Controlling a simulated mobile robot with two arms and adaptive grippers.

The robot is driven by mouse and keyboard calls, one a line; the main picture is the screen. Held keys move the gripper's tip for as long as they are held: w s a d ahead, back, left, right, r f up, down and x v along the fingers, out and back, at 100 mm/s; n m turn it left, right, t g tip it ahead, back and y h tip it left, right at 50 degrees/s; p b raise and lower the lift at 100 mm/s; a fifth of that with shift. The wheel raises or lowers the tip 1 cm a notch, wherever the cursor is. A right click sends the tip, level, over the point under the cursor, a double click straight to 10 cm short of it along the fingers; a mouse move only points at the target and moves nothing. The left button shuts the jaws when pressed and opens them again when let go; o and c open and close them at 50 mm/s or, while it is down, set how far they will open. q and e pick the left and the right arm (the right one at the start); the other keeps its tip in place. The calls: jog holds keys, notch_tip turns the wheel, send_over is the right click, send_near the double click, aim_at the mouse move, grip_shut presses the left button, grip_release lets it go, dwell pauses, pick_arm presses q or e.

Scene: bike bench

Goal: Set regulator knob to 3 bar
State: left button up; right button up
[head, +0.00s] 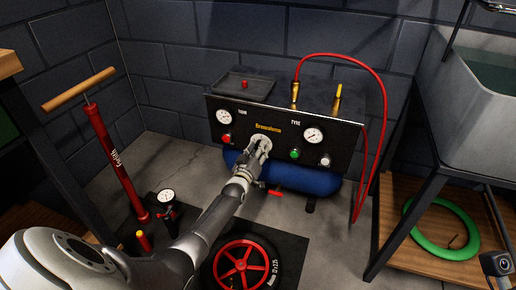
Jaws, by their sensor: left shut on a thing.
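The compressor (345,125) stands against the block wall, with a black front panel and a blue tank (305,180) under it. My left gripper (260,146) is at the middle of the panel, below the yellow lettering, shut on what looks like the regulator knob. The gripper hides most of the knob. A gauge marked TANK (224,116) is on the panel's left and a gauge marked TYRE (313,135) on its right. Their needles are too small to read. My right gripper is not in view.
A red button (226,139) and green button (295,154) flank my gripper. A red hose (386,110) loops over the compressor's right side. A red floor pump (115,160) stands left, a red-spoked wheel (243,263) lies in front. A green tyre (442,229) rests on a shelf.

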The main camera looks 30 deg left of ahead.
pick_arm(q)
jog(key=shift+f+m, duration=0.1)
jog(key=shift+m, duration=0.3)
jog(key=o, duration=1)
jog(key=shift+o, duration=0.2)
jog(key=v, duration=1.2)
